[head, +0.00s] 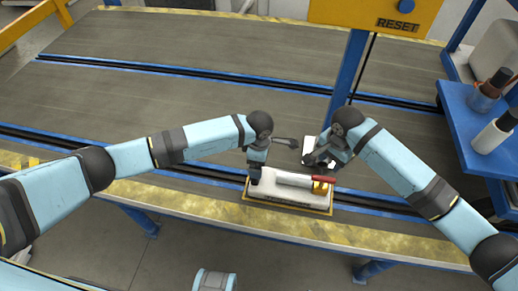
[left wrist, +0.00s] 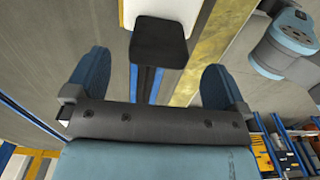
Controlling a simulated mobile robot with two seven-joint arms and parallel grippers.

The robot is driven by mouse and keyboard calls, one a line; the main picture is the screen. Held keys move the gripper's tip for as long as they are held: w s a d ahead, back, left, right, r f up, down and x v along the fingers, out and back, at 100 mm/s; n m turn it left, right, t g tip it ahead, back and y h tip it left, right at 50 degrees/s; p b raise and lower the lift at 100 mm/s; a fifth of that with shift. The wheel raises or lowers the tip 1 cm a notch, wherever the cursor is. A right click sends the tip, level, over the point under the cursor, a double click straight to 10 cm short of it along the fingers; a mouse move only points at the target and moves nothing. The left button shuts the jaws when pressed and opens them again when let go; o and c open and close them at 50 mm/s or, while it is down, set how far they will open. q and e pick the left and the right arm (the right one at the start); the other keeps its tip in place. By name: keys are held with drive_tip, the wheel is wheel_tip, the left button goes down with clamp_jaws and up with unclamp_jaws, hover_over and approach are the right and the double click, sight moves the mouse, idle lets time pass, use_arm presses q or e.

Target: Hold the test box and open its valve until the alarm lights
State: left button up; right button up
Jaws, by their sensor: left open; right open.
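The test box (head: 286,201) is a white block lying on a yellow-edged mat or plate near the front edge of the table. A grey cylinder (head: 293,180) lies along its top, with a brass valve (head: 320,188) and a red lever (head: 323,179) at its right end. My left gripper (head: 257,172) is over the box's left end. In the left wrist view, its two blue fingers are open, with a black block (left wrist: 159,42) on the white box ahead between them. My right gripper (head: 317,162) is open just behind the red lever, apart from it. I see no lit alarm.
A yellow panel (head: 376,14) marked RESET stands on a blue post (head: 347,82) behind. A blue side shelf (head: 468,130) with containers is at the right. A pale flat object (head: 310,146) lies behind the right gripper. The grey table top (head: 200,45) is clear at the back left.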

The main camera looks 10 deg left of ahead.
use_arm(q)
wheel_tip(320, 180, down, 6)
drive_tip(key=shift+f, duration=0.1)
idle(0.4)
drive_tip(key=c, duration=1.1)
use_arm(e)
drive_tip(key=shift+o, duration=0.2)
